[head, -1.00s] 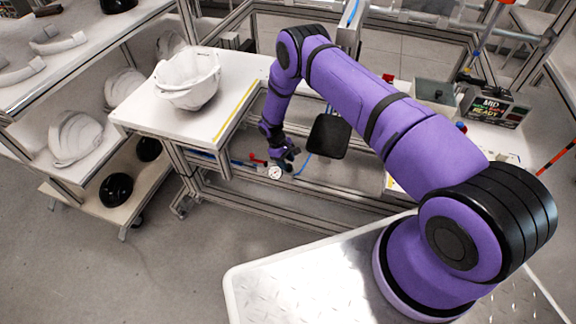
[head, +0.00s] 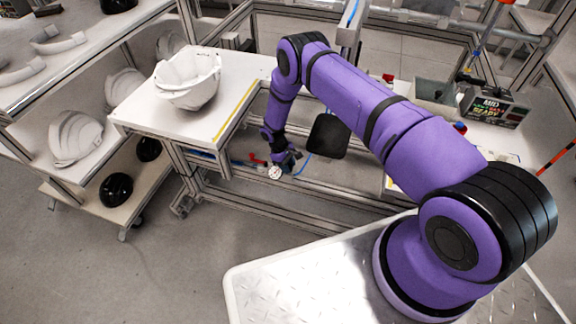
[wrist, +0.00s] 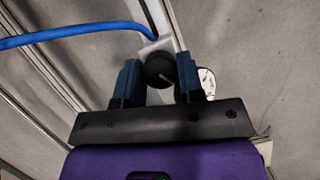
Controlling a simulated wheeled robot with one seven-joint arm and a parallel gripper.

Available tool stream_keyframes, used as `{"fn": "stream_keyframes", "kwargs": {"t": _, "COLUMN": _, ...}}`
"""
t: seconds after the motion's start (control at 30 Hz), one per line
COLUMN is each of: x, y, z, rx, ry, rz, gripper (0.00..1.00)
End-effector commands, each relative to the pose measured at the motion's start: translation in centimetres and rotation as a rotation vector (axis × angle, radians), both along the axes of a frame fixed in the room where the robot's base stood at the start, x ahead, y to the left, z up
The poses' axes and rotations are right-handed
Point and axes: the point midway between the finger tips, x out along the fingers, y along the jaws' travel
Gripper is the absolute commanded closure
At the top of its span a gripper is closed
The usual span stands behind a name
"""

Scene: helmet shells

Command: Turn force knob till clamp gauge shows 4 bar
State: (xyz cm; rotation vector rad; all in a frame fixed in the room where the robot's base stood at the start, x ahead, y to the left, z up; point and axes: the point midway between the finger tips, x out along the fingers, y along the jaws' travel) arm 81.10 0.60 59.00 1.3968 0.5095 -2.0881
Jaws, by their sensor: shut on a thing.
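The black round force knob (wrist: 160,70) sits between the two blue fingers of my gripper (wrist: 158,82) in the wrist view, and the gripper is shut on it. A pale line shows on the knob. The white clamp gauge (wrist: 207,83) is partly hidden behind the right finger; its needle cannot be read. In the head view the gauge (head: 275,172) is a small white dial below the frame rail, and my gripper (head: 287,160) is right beside it. The knob is hidden there by my gripper.
A blue hose (wrist: 70,34) runs to the knob's fitting. A red handle (head: 257,160) is left of the gauge. A white helmet shell (head: 188,80) stands on the white table (head: 165,122) above left. A black pad (head: 328,136) is right of my gripper.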

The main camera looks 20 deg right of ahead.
Motion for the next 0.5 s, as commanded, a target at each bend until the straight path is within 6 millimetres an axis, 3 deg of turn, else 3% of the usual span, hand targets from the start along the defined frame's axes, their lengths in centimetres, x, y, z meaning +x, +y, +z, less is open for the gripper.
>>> {"fn": "stream_keyframes", "kwargs": {"t": 0.5, "x": -0.18, "y": 0.10, "z": 0.01, "rx": -0.002, "ry": 0.003, "rz": 0.347, "gripper": 0.88}}
